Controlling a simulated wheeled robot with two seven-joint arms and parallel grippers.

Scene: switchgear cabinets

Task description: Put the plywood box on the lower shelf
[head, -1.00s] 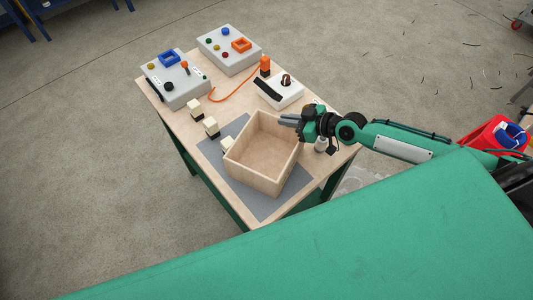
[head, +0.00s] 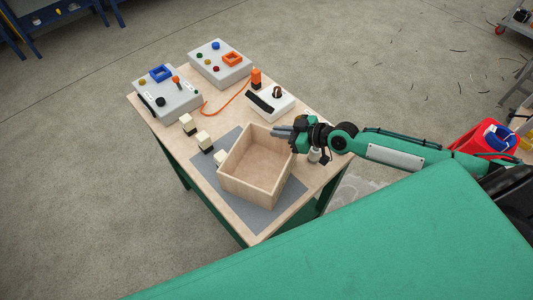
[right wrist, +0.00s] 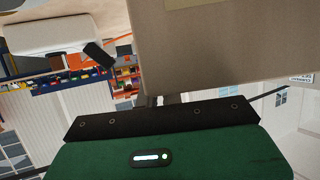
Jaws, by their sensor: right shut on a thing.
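The plywood box (head: 252,186) is open-topped and upright over a grey mat (head: 284,203) on the worktable. I cannot tell whether it touches the mat. My right gripper (head: 279,132) is shut on the box's upper right wall, near its far corner. In the right wrist view, the box's wall (right wrist: 215,45) fills the upper right, right by the gripper (right wrist: 155,100). My left gripper is out of view. The lower shelf cannot be made out under the tabletop.
Two grey control boxes (head: 168,104) (head: 219,70) stand at the table's far side. A white switch box (head: 271,103), an orange-capped part (head: 256,78) with an orange cable, and small cream-and-black blocks (head: 204,139) surround the mat. A red bin (head: 478,140) stands at the right.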

